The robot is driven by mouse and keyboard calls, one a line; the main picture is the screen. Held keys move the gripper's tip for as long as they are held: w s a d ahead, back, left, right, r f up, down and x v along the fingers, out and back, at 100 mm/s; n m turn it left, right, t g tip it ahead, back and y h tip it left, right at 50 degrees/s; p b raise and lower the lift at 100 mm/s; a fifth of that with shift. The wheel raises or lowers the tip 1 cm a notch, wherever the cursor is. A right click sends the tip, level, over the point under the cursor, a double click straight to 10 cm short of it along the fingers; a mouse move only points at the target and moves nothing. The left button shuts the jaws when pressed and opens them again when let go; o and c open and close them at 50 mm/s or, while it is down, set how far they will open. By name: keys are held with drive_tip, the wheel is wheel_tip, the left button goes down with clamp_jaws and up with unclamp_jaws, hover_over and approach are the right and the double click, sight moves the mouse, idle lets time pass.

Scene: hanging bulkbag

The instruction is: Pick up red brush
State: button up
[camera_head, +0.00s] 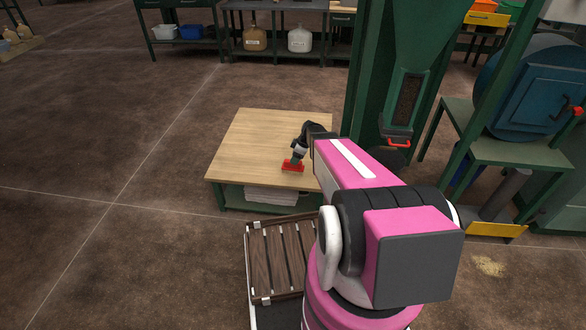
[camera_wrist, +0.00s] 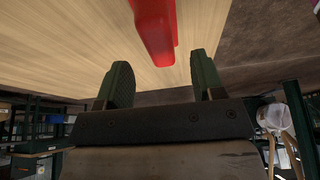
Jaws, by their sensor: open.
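The red brush (camera_head: 292,166) lies on the wooden tabletop near its front edge, right of the middle. In the wrist view the red brush (camera_wrist: 155,30) runs in from the top edge, between and ahead of the two fingers, with part of it cut off by the frame. My gripper (camera_head: 298,154) is right above or beside the brush in the head view and hides part of it. In the wrist view my gripper (camera_wrist: 160,82) is open, with nothing visible held between its green fingers. I cannot tell whether a finger touches the brush.
The wooden table (camera_head: 250,135) is otherwise bare, with a folded white stack (camera_head: 270,194) on its lower shelf. A slatted wooden platform (camera_head: 275,262) stands in front. A green hopper frame (camera_head: 400,60) with a red handle (camera_head: 396,144) rises close at the right. Floor at left is clear.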

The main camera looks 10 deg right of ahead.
drive_tip(key=x, duration=0.4)
drive_tip(key=shift+f, duration=0.45)
drive_tip(key=c, duration=0.8)
drive_tip(key=shift+r, duration=0.2)
drive_tip(key=shift+r, duration=0.45)
drive_tip(key=r, duration=0.1)
drive_tip(key=s+r, duration=0.1)
drive_tip(key=r, duration=0.1)
drive_tip(key=shift+a+r, duration=0.15)
drive_tip(key=shift+r, duration=0.15)
drive_tip(key=s+a+r, duration=0.4)
drive_tip(key=s+r, duration=0.2)
drive_tip(key=s, duration=0.3)
drive_tip(key=shift+s, duration=0.4)
drive_tip(key=shift+r, duration=0.1)
